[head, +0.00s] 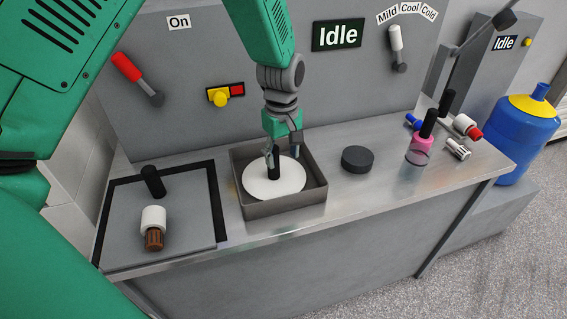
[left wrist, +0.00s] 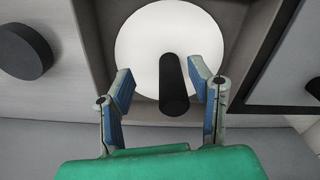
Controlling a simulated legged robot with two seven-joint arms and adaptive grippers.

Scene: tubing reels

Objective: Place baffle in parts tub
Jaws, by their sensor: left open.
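The baffle, a white disc (head: 286,187) with an upright black handle, is inside the grey square parts tub (head: 286,207) on the counter. It appears to lie flat, though I cannot tell if it touches the bottom. My left gripper (head: 279,152) is above it, pointing down, open, with its fingers either side of the black handle. In the left wrist view the disc (left wrist: 143,50) and handle (left wrist: 173,84) sit between and beyond the open fingers (left wrist: 166,92). My right gripper is not in view.
A black puck (head: 357,159) stands right of the tub. A grey panel (head: 185,215) at left holds a black peg and a white-brown fitting (head: 153,228). A control wall with levers (head: 397,50) rises behind.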

